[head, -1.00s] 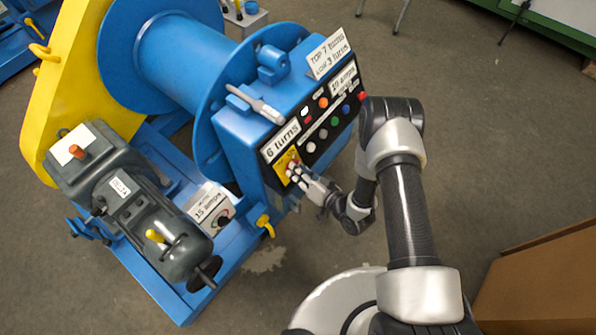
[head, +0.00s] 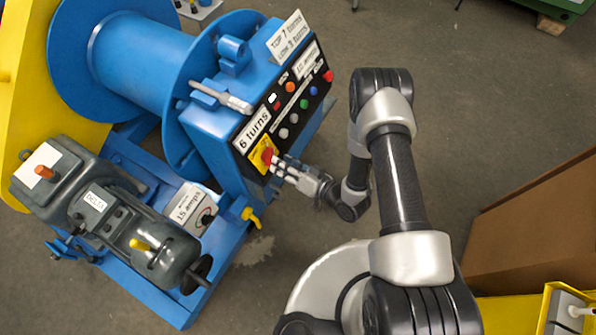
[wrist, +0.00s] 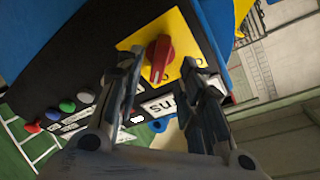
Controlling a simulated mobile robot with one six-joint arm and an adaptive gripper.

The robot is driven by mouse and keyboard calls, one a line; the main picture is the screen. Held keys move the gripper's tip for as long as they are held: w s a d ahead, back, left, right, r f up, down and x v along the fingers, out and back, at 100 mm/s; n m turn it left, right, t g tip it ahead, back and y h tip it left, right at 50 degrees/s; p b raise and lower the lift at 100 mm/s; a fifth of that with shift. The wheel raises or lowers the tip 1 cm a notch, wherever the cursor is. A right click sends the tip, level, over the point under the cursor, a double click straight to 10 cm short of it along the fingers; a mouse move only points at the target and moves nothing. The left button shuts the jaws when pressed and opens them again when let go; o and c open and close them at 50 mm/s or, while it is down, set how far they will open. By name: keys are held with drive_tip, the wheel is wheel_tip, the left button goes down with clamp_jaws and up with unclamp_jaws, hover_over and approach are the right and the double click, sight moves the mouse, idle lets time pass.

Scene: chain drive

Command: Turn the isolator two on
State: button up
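A red rotary knob (head: 267,156) sits on a yellow plate (head: 258,147) at the lower end of the black panel on the blue machine. No isolator number is readable on it. In the wrist view the red knob (wrist: 157,60) points lengthwise between my fingertips, with the yellow plate (wrist: 180,33) behind it. My gripper (head: 279,169) is open in front of the knob, its fingers pointing at the plate. In the wrist view, my gripper (wrist: 160,64) has one finger on each side of the knob. I cannot tell whether either finger touches it.
Coloured buttons (head: 303,104) and a "6 turns" label (head: 254,130) are farther along the panel. A grey motor (head: 120,225) and a "15 amps" box with a black dial (head: 190,208) are at left. A brown box (head: 530,220) stands at right. Grey floor between is clear.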

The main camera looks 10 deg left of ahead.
drive_tip(key=v, duration=0.7)
drive_tip(key=shift+d, duration=0.15)
drive_tip(key=shift+r, duration=0.15)
